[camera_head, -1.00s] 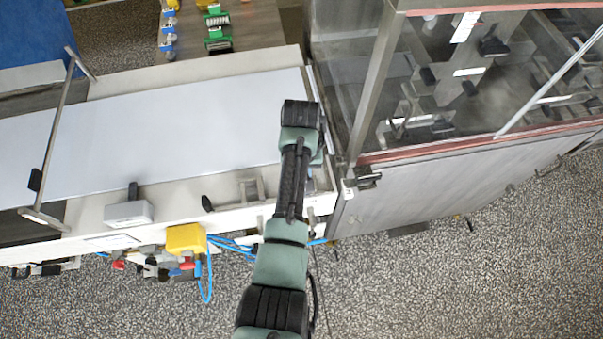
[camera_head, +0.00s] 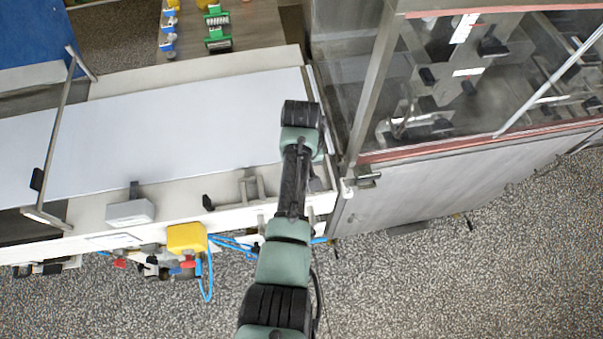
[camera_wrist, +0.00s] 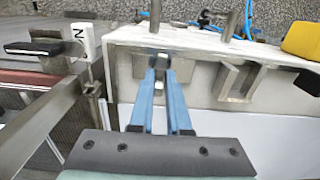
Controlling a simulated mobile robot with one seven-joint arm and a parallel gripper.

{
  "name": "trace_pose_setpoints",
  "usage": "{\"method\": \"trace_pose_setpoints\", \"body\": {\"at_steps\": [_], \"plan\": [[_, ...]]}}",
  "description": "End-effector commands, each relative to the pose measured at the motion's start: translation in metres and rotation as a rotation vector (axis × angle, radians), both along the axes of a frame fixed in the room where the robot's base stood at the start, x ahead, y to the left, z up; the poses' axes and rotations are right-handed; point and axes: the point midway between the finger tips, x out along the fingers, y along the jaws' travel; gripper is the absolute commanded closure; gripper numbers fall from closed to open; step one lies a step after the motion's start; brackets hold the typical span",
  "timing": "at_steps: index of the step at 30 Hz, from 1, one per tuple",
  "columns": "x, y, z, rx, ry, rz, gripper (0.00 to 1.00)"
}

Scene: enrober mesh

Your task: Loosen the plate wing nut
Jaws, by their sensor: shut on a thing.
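My gripper (camera_wrist: 160,75) shows in the wrist view as two blue fingers that come close together at their tips. They are shut on a small grey metal piece, the wing nut (camera_wrist: 160,62), at the edge of the white conveyor frame. The fingers cover part of the nut, so its wings and thread do not show clearly. A grey metal plate (camera_wrist: 194,78) sits against the frame right behind the fingertips. In the head view my arm reaches over the conveyor's right end and hides the nut and most of the gripper.
A glass-sided machine (camera_head: 370,110) stands close on the right, with a door latch (camera_head: 368,181). A bent bracket (camera_wrist: 238,80) stands beside the plate. A yellow box (camera_head: 187,238) with blue hoses hangs at the frame's front. The white belt (camera_head: 170,130) is clear.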

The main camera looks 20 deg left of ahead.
Motion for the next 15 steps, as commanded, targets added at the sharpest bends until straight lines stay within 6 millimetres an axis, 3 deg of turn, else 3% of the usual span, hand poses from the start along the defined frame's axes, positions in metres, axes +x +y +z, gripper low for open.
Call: {"method": "trace_pose_setpoints", "body": {"at_steps": [6,7,11,15], "plan": [[0.0008,0.0002,0.0009,0.0,-0.002,0.001,1.0],[0.0008,0.0002,0.0009,0.0,-0.002,0.001,0.81],[0.0007,0.0002,0.0007,0.0,-0.002,0.0,0.58],[0.0004,0.0001,0.0004,0.001,-0.001,0.0,0.55]]}}
